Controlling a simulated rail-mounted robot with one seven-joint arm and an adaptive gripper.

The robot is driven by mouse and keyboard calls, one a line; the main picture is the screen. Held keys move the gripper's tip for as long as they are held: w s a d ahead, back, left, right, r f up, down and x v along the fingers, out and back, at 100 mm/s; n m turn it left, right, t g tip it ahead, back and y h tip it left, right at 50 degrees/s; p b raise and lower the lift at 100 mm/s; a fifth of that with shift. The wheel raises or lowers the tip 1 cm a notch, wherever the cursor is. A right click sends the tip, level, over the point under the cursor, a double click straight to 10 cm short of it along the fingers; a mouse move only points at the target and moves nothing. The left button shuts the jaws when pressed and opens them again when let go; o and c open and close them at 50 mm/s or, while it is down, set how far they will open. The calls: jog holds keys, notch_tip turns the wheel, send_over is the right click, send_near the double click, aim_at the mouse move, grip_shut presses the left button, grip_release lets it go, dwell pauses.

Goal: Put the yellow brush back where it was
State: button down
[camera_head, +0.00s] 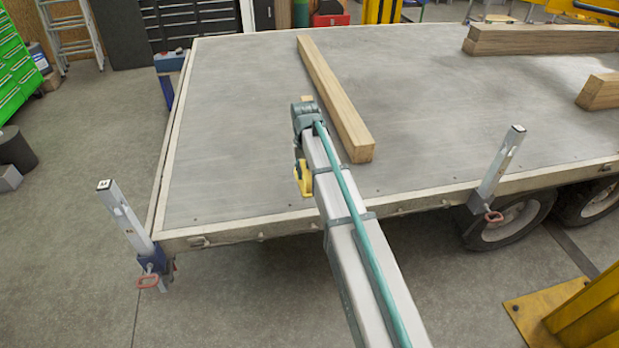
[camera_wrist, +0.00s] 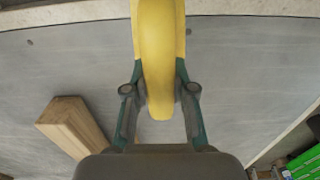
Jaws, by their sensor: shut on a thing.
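The yellow brush (camera_head: 303,178) shows beside my arm in the head view, over the near part of the trailer's grey deck (camera_head: 235,130). In the wrist view, the yellow brush (camera_wrist: 157,45) runs from the top edge down between the two fingers of my gripper (camera_wrist: 160,88). My gripper is shut on it. In the head view, my arm hides most of the gripper and part of the brush. I cannot tell whether the brush touches the deck.
A long wooden beam (camera_head: 335,100) lies on the deck just right of my arm. More beams (camera_head: 540,40) lie at the far right. Upright metal posts stand at the near left corner (camera_head: 125,217) and near edge (camera_head: 500,165). The deck's left part is clear.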

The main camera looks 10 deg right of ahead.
jog(key=shift+w+d+f+p, duration=0.5)
jog(key=shift+w+f, duration=0.55)
jog(key=shift+f, duration=0.6)
jog(key=shift+w+d+f+p, duration=0.3)
jog(key=shift+w+f+p, duration=0.3)
jog(key=shift+w+f, duration=0.75)
jog(key=shift+w+d+f+p, duration=0.5)
jog(key=shift+w+f, duration=0.3)
jog(key=shift+f, duration=1.1)
jog(key=shift+a+f, duration=0.1)
jog(key=shift+f, duration=0.1)
jog(key=c, duration=1)
grip_release()
jog(key=shift+o, duration=0.2)
jog(key=shift+r, duration=0.1)
notch_tip(320, 180, up, 12)
jog(key=b, duration=0.3)
jog(key=shift+r, duration=0.1)
